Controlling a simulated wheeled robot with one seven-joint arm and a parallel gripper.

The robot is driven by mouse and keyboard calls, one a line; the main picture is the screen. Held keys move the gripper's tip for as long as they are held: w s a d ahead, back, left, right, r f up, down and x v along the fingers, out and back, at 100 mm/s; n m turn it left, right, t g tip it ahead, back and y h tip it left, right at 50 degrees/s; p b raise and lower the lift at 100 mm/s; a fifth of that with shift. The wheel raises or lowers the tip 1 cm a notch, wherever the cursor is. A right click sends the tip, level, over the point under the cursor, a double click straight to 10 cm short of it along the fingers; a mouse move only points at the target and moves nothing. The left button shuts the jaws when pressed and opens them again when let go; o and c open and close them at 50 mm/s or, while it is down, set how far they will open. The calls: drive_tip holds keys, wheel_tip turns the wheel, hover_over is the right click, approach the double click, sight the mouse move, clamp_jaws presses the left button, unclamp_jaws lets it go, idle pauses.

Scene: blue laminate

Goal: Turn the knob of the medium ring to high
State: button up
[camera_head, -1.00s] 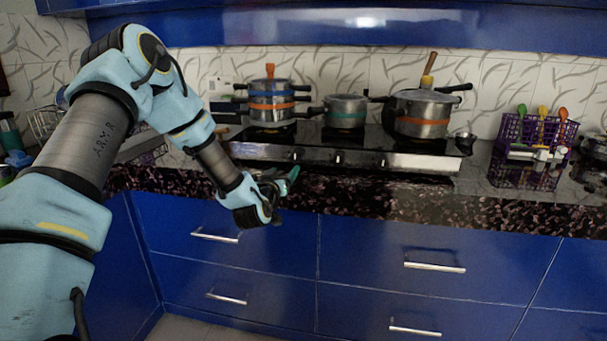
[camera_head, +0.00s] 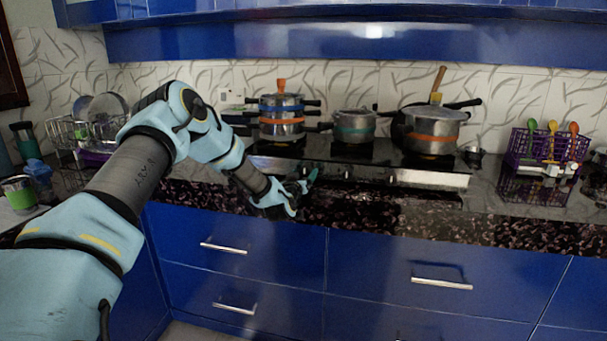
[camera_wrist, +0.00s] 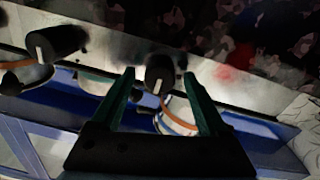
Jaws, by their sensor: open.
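The stove's steel front panel (camera_head: 425,179) carries dark knobs in a row. In the wrist view, one black knob (camera_wrist: 159,67) with a white pointer mark sits between the green fingertips of my gripper (camera_wrist: 159,76). The fingers are apart, with a gap on both sides of the knob; whether they reach around it in depth is unclear. Another black knob (camera_wrist: 55,42) with a white mark is further left. In the head view, my gripper (camera_head: 309,180) is at the left part of the panel and hides some of it. Which knob belongs to the medium ring is not marked.
Stacked pots (camera_head: 281,128), a small lidded pot (camera_head: 354,128) and a large pot (camera_head: 434,142) stand on the stove. A purple utensil basket (camera_head: 541,176) is at right, a dish rack (camera_head: 75,131) at left. Blue drawers (camera_head: 390,245) with handles lie below the granite edge.

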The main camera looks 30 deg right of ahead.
clamp_jaws()
idle(0.6)
